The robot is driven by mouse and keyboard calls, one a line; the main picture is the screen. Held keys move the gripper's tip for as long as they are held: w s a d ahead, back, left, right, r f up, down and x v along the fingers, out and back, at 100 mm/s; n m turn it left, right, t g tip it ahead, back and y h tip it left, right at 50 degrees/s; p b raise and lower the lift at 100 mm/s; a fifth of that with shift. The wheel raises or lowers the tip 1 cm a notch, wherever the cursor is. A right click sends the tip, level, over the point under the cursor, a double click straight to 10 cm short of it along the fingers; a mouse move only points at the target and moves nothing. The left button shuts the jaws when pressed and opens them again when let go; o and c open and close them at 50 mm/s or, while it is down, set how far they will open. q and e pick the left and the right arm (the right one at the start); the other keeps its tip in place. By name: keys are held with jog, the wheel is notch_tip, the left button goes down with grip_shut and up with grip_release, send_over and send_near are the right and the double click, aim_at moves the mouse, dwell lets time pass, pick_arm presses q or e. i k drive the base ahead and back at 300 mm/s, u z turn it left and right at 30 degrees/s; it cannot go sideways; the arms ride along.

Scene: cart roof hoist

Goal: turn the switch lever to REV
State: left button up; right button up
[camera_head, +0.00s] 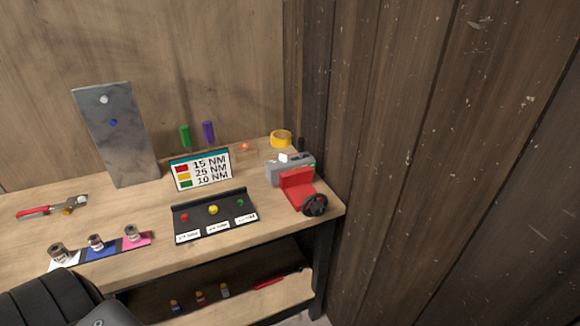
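No switch lever and no REV marking can be made out in the head view. Neither of my grippers is in view. A black rounded part, probably of my own body, fills the bottom left corner and hides the bench edge there.
A wooden workbench (130,268) stands against the wall, holding a colour-coded NM sign (201,170), black panel (214,222), grey plate (118,145), red-and-grey vise-like device (297,188), yellow tape roll (281,138) and red-handled tool (35,212). A plank wall (430,150) closes the right side.

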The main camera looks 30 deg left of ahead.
aim_at(301, 145)
jog(key=z, duration=0.05)
jog(key=k, duration=1.1)
jog(key=u, duration=0.95)
jog(key=i, duration=1.2)
jog(key=z, duration=0.25)
